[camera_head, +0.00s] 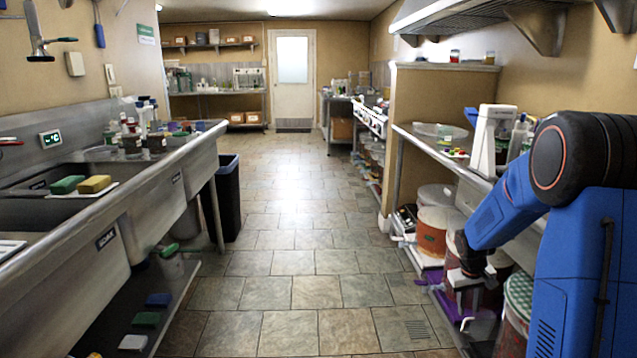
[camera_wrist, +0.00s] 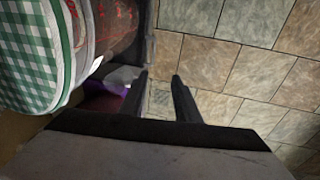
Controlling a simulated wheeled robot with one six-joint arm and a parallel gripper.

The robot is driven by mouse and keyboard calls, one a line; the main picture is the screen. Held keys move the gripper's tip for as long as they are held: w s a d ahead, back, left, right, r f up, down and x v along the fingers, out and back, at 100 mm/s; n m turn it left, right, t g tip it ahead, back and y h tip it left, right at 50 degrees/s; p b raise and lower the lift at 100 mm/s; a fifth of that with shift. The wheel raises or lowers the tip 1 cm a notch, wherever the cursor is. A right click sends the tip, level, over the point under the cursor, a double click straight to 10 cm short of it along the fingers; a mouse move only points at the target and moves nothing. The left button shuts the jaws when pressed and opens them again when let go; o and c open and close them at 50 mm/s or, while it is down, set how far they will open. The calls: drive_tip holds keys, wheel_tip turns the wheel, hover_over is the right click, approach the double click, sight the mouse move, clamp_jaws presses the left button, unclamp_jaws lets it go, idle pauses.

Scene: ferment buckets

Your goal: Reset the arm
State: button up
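My blue arm reaches down at the right of the head view, and its wrist is low beside the ferment buckets. In the wrist view my gripper (camera_wrist: 160,78) has its two dark fingers apart, with floor tiles and nothing held between them. A bucket with a green checked cloth lid (camera_wrist: 30,55) stands just left of the fingers; it also shows in the head view (camera_head: 518,297). An orange-brown bucket (camera_head: 433,230) with a pale lid stands farther along the low shelf. My arm partly hides the buckets between them.
A steel counter (camera_head: 430,145) with a white device (camera_head: 490,140) runs above the buckets. A sink counter (camera_head: 150,185) and black bin (camera_head: 228,195) line the left side. The tiled aisle (camera_head: 290,250) between is clear to the white door (camera_head: 293,85).

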drive_tip(key=s+a+r+t, duration=0.1)
drive_tip(key=s+a+r, duration=0.5)
drive_tip(key=s+r, duration=0.25)
drive_tip(key=s+a+r+t, duration=0.1)
drive_tip(key=s+a+r, duration=0.4)
drive_tip(key=s+r, duration=0.3)
drive_tip(key=s+a+r+t+y, duration=0.1)
drive_tip(key=s+a, duration=0.3)
drive_tip(key=s, duration=0.6)
drive_tip(key=s+a+r+y, duration=0.1)
drive_tip(key=s+a+r, duration=0.3)
drive_tip(key=s, duration=0.6)
drive_tip(key=shift+t, duration=0.4)
